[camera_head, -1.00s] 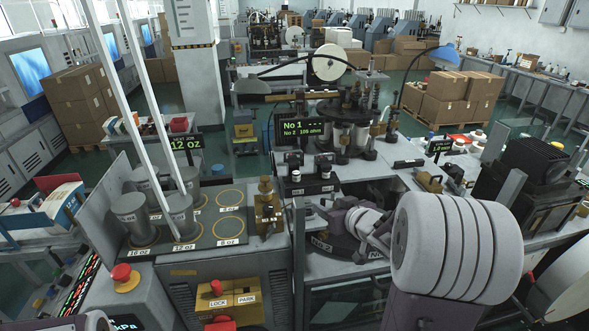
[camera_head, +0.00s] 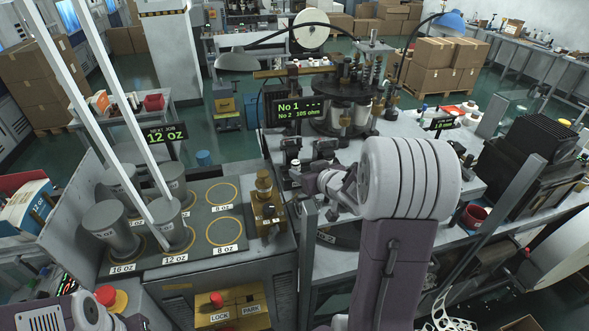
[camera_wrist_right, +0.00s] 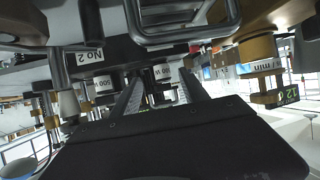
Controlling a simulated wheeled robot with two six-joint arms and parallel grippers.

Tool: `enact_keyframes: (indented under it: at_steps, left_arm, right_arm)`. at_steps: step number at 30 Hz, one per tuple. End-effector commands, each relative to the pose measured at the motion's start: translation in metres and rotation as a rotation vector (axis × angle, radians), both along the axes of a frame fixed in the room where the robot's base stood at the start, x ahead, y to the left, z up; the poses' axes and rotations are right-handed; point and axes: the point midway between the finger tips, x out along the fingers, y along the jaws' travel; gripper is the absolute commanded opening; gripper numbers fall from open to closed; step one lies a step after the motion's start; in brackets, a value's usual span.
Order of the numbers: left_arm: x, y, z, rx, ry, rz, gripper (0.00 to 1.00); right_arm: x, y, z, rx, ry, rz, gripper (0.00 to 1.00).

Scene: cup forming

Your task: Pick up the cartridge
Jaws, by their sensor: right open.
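My right gripper (camera_head: 318,184) reaches in over the black holder block (camera_head: 292,147) beside the resistance display. In the right wrist view its two dark fingers (camera_wrist_right: 160,85) stand apart. Between and beyond them are a dark fixture and a small white label (camera_wrist_right: 162,72), partly hidden. Another label reading "No 2" (camera_wrist_right: 90,56) is on the dark fixture to the left. I cannot clearly make out the cartridge, nor whether a finger touches it. My right wrist hides part of the holder area in the head view. My left gripper is not visible; only part of that arm shows at bottom left.
The display (camera_head: 298,108) reads No 1 dashes and No 2 105 ohm. A brass fixture (camera_head: 264,205) stands left of my gripper. Grey cylinders (camera_head: 109,228) stand on the size-marked plate (camera_head: 202,262). A black finned unit (camera_head: 530,148) stands at right.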

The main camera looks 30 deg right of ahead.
Motion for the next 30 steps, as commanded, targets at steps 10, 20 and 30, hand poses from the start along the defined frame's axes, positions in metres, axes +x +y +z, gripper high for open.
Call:
enact_keyframes:
  at_steps: [10,20,30]
  left_arm:
    - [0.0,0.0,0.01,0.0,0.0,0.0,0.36]
    - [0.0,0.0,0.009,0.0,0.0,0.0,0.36]
    - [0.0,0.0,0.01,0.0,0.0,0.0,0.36]
  right_arm:
    - [0.042,0.002,-0.019,0.001,0.001,0.0,0.52]
    - [0.042,0.002,-0.019,0.001,0.001,0.0,0.05]
    - [0.042,0.002,-0.016,0.0,-0.001,0.0,0.0]
